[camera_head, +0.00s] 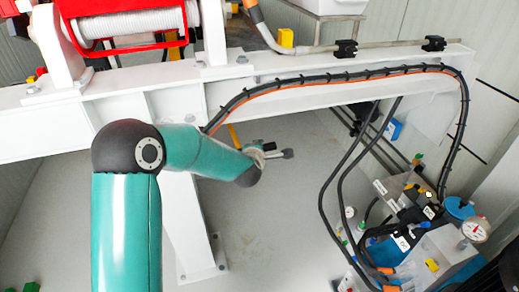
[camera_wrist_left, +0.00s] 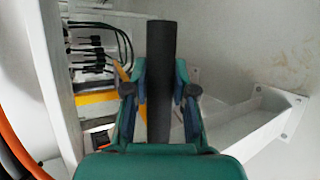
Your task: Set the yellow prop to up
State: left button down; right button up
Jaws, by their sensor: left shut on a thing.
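A narrow yellow bar (camera_head: 233,135), which looks like the yellow prop, shows just under the white beam, partly hidden behind my left arm. My left gripper (camera_head: 272,153) is below the beam at mid-picture. In the left wrist view my left gripper (camera_wrist_left: 160,95) is shut on a dark round bar (camera_wrist_left: 161,50) that runs between its fingers. A yellow-orange strip (camera_wrist_left: 122,73) shows beside the left finger. I cannot tell whether the dark bar belongs to the yellow prop. My right gripper is not in view.
The white beam (camera_head: 280,112) runs above my left gripper, with a black hose (camera_head: 330,76) along it. A white leg (camera_head: 190,225) stands below. Fittings and a gauge (camera_head: 475,229) crowd the lower right. The grey floor between is clear.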

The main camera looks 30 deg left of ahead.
pick_arm(q)
jog(key=shift+w+a+r, duration=0.1)
jog(key=shift+w+r, duration=0.05)
jog(key=shift+r, duration=0.45)
jog(key=c, duration=0.9)
grip_release()
jog(key=shift+f, duration=0.1)
jog(key=v, duration=1.2)
jog(key=shift+f, duration=0.1)
